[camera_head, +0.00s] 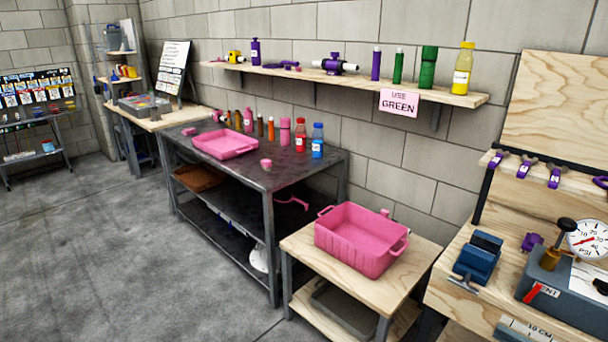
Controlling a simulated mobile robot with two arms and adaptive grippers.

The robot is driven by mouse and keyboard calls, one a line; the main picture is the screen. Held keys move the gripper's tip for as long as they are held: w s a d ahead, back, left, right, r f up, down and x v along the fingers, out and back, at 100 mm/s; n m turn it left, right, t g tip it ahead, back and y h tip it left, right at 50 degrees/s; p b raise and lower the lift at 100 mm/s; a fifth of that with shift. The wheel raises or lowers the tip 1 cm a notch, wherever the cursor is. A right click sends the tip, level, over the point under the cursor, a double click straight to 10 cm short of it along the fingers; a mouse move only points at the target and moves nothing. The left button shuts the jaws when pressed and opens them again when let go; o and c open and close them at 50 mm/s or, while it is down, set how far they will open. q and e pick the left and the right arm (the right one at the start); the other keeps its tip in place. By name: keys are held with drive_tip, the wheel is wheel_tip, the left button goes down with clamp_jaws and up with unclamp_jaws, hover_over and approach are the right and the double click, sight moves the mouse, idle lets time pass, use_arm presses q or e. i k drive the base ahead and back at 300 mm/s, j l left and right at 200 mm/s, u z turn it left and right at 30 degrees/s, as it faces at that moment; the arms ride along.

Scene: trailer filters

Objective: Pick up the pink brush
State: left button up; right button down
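No clear brush shape stands out, and I cannot tell for sure which pink thing is the pink brush. A curved pink item (292,202) lies on the shelf under the dark metal table (262,180), near its right end. A small pink item (189,131) lies at the left end of the tabletop. Another small pink thing (385,212) shows just behind the pink bin's far rim. A pink tray (225,145) and a small pink cup (266,164) are on the tabletop. Neither of my grippers is in view.
A pink bin (358,240) stands on a low wooden table (408,282). Several bottles line the tabletop's back edge and the wall shelf (350,80). A workbench with a blue vise (478,257) and gauge (587,239) is at right. The floor (130,270) at left is clear.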

sight(267, 165)
drive_tip(key=i+j+u, duration=0.1)
drive_tip(key=i+j, duration=0.6)
drive_tip(key=j, duration=0.15)
drive_tip(key=i+z, duration=0.1)
drive_tip(key=i, duration=0.55)
